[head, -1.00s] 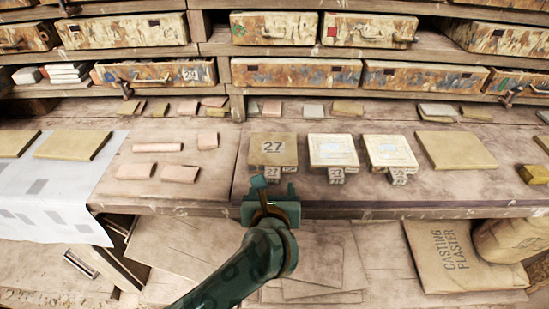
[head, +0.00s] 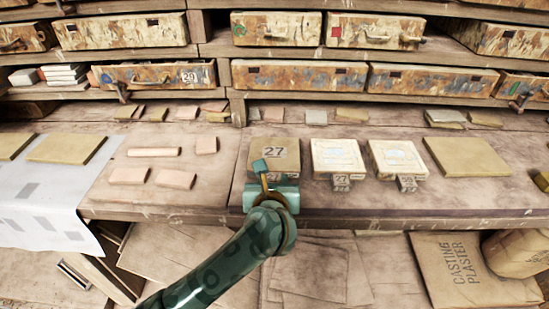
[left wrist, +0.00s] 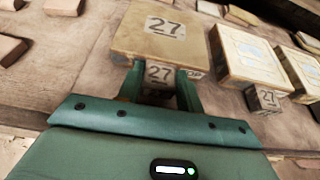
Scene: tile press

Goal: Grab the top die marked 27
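The tan square die marked 27 (head: 281,153) lies on the bench, left of two pale square blocks. In the left wrist view the die (left wrist: 160,40) is at the top, with a small grey block marked 27 (left wrist: 158,74) at its near edge. My left gripper (head: 262,168) is at the die's near edge. In the left wrist view the fingers (left wrist: 160,84) stand on either side of the small block, apart, with a gap showing at the left; firm contact is not visible. The fingers partly hide the die's near side. My right gripper is not in view.
Two pale square blocks (head: 337,155) with small numbered blocks in front stand just right of the die. A wide tan slab (head: 466,157) lies farther right. Pink pieces (head: 154,152) lie to the left. Drawers (head: 298,76) line the back above the bench.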

